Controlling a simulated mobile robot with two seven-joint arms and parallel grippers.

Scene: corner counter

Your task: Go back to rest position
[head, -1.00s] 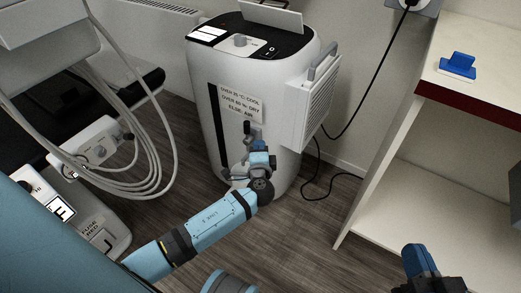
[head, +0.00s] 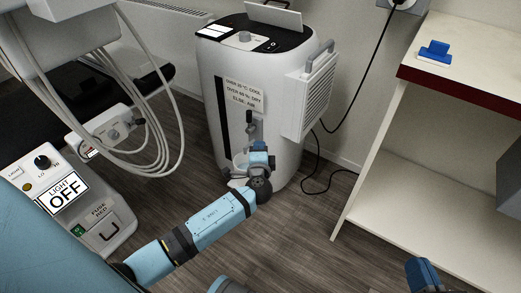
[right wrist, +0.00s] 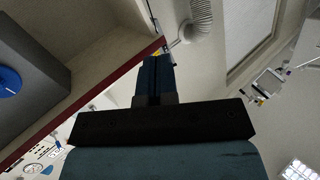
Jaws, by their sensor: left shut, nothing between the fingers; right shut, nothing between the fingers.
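My left arm (head: 215,220) reaches in from the lower left in the head view. Its small blue-and-dark left gripper (head: 259,150) is in front of the white machine's lower front and looks empty; its fingertips are small and partly hidden. My right gripper (head: 424,272) shows at the bottom right edge of the head view, beside the shelf unit and low in the picture. In the right wrist view its blue fingers (right wrist: 153,78) are together with nothing between them.
A white machine (head: 290,160) with a side unit (head: 308,98) stands ahead. A cream shelf unit (head: 400,190) with a blue-handled item (head: 434,53) on top is right. A LIGHT OFF panel (head: 66,192) and hanging hoses (head: 165,140) are left. Bare floor (head: 290,235) lies between.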

